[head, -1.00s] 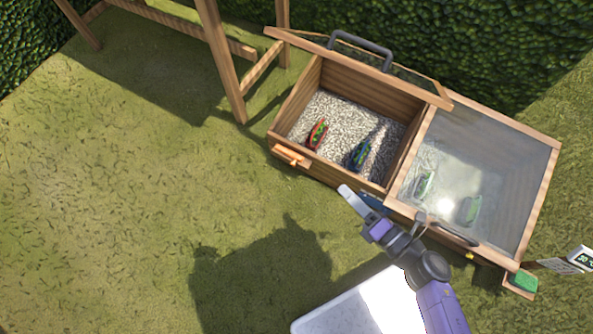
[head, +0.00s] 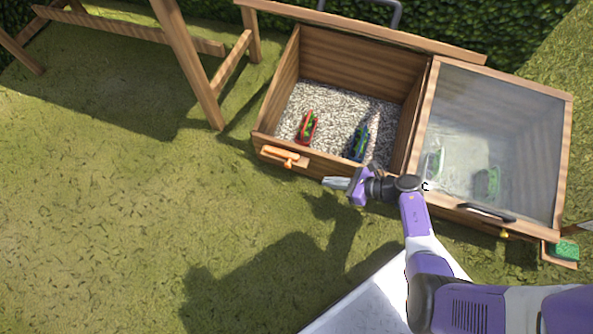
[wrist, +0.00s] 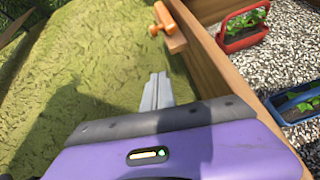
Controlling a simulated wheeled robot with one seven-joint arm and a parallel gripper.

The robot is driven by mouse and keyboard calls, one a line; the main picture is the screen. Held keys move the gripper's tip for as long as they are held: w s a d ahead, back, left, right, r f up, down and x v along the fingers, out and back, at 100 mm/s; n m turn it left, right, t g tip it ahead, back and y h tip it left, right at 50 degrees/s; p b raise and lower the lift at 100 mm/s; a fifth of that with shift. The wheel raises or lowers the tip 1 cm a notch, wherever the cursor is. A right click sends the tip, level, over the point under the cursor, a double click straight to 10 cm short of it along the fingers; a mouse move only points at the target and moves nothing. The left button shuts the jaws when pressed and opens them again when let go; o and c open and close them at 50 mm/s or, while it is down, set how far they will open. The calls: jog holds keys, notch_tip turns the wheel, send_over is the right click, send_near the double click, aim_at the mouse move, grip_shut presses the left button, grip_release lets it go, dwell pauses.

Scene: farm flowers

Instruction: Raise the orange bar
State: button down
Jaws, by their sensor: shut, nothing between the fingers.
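The orange bar (head: 283,156) is mounted on a small wooden block on the front wall of the left wooden box (head: 325,171), near its left corner. In the wrist view the orange bar (wrist: 167,20) shows at the top, beyond my fingertips. My gripper (head: 326,182) is in front of the box's front wall, to the right of the bar and apart from it. Its fingers point left toward the bar. In the wrist view the two fingers of my gripper (wrist: 158,77) lie together, with nothing between them.
The right box's glass lid (head: 495,140) is shut. A green sponge-like block (head: 565,250) is at the far right. Grass at left is free.

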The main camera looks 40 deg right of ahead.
jog(key=w+a+f+b, duration=0.2)
jog(key=w+a+b, duration=0.2)
jog(key=w, duration=0.6)
jog(key=shift+a+f, duration=0.15)
jog(key=shift+a, duration=0.75)
jog(key=shift+s, duration=0.1)
jog(key=shift+r+p, duration=0.45)
jog(key=shift+p, duration=0.45)
jog(key=shift+r+g+h+p, duration=0.2)
jog(key=shift+g+h+p, duration=0.15)
jog(key=shift+p, duration=0.2)
